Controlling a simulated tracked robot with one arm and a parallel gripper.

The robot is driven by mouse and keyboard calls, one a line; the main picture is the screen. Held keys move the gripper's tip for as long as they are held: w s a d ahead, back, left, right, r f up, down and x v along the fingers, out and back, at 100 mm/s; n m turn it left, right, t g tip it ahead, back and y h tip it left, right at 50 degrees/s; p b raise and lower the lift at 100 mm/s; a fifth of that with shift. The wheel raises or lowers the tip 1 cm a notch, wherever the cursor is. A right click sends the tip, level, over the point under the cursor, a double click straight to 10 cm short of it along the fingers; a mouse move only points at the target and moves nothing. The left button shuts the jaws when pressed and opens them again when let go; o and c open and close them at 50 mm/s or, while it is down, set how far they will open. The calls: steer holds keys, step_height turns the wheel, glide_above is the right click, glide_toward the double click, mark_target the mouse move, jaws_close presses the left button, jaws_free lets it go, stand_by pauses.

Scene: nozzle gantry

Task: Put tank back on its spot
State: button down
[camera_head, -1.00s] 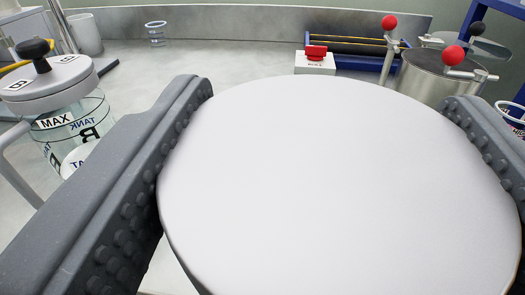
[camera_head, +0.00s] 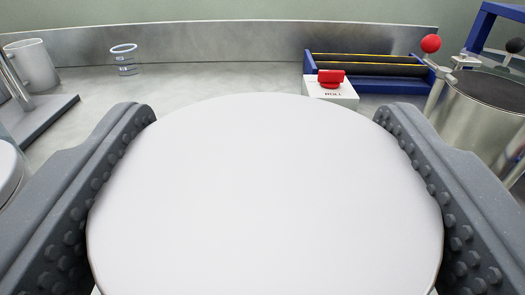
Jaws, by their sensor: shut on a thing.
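My gripper (camera_head: 264,115) has its two grey studded jaws on either side of a large white round thing (camera_head: 265,195), and is shut on it. Its broad, plain white face fills the lower middle of the view. It may be the tank, but no label or knob shows, so I cannot tell. Its underside and whatever is below it are hidden. The tank's spot cannot be made out.
A red-buttoned white box (camera_head: 330,90) stands before a blue roller unit (camera_head: 370,70) at the back. A steel pot (camera_head: 485,115) is at right. A pale rounded edge (camera_head: 8,170) shows at far left.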

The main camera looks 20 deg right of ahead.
steer(key=shift+w, duration=0.3)
step_height(320, 180, down, 4)
steer(key=shift+r+b, duration=0.25)
steer(key=shift+b, duration=0.55)
steer(key=shift+r, duration=0.1)
steer(key=shift+c, duration=1)
jaws_free()
steer(key=p, duration=0.2)
glide_toward(257, 176)
steer(key=v, duration=0.5)
steer(key=shift+s+r, duration=0.1)
